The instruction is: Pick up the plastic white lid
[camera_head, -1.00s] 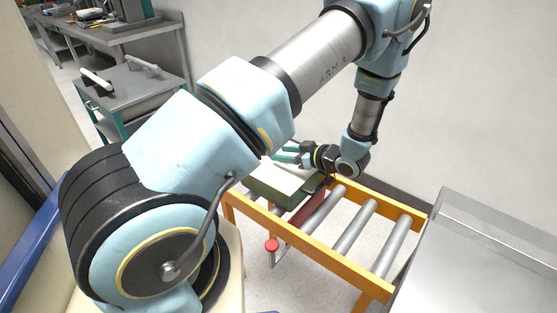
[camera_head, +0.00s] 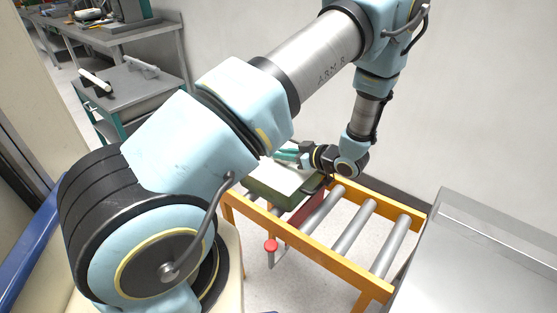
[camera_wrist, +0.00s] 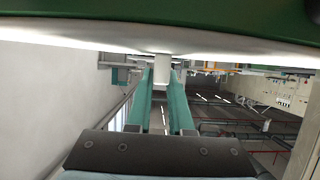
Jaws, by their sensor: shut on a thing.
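The white lid (camera_head: 277,178) lies as a flat white surface on top of a dark green box (camera_head: 268,199) on the roller conveyor, partly hidden behind my arm. In the wrist view, the lid (camera_wrist: 90,41) is a white band across the top of the picture, with a small white knob (camera_wrist: 162,59) sticking out from it. The two green fingers of my gripper (camera_wrist: 163,72) reach to this knob, one on each side, and are shut on it. In the head view, my gripper (camera_head: 285,154) is at the lid's far side, fingers pointing left.
The conveyor has an orange frame (camera_head: 300,246) with grey rollers (camera_head: 353,227). A metal surface (camera_head: 480,265) is at the right. A grey cart (camera_head: 135,90) stands behind at the left. A wall is close behind my arm.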

